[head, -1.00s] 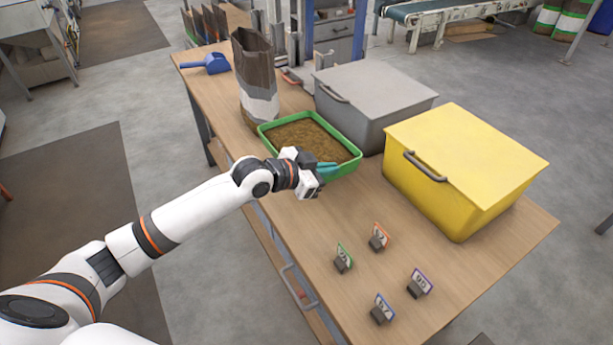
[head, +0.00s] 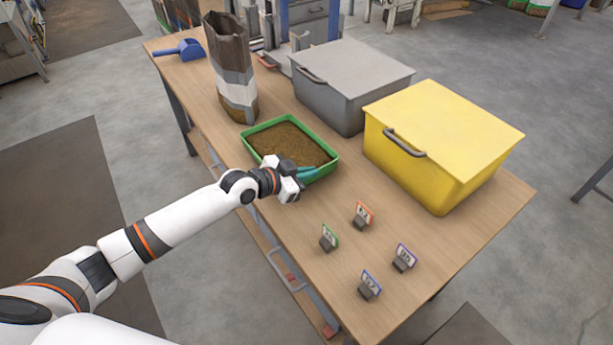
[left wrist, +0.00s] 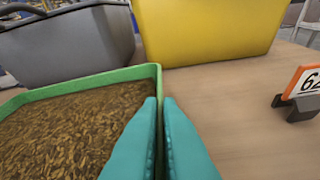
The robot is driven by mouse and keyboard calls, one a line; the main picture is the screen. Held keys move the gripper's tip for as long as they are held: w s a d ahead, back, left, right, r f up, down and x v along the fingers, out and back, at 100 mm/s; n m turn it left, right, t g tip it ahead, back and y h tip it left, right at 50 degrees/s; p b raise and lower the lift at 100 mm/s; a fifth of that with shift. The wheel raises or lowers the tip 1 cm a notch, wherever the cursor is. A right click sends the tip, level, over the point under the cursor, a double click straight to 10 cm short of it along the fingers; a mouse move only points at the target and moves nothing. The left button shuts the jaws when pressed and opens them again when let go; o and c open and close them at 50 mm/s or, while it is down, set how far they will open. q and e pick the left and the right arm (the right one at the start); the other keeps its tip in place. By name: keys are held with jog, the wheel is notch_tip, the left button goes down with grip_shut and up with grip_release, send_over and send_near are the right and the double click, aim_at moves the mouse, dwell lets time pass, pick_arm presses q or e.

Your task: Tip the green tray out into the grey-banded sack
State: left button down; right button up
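The green tray (head: 332,166), full of brown pellets, is over the front part of the table. I cannot tell whether it touches the table. My left gripper (head: 307,173) is at its near right corner. In the left wrist view the teal fingers (left wrist: 163,135) are close together, on either side of the tray's green wall (left wrist: 120,73), gripping it. The grey-banded sack (head: 234,78) stands upright beyond the tray, with a dark open top, grey and white bands and a brown bottom. My right gripper is not in view.
A grey lidded bin (head: 350,85) and a yellow lidded bin (head: 440,150) stand behind and right of the tray. A blue scoop (head: 182,49) lies at the table's far left. Several small number cards (head: 362,214) stand at the near right. The table front (head: 260,205) is mostly bare.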

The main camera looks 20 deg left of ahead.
pick_arm(q)
jog(key=shift+f, duration=0.75)
jog(key=c, duration=1.6)
grip_release()
jog(key=shift+f, duration=0.1)
jog(key=shift+f, duration=0.15)
jog(key=b+v, duration=0.1)
jog(key=v, duration=1.1)
jog(key=shift+w+a, duration=0.1)
jog(key=shift+a, duration=0.05)
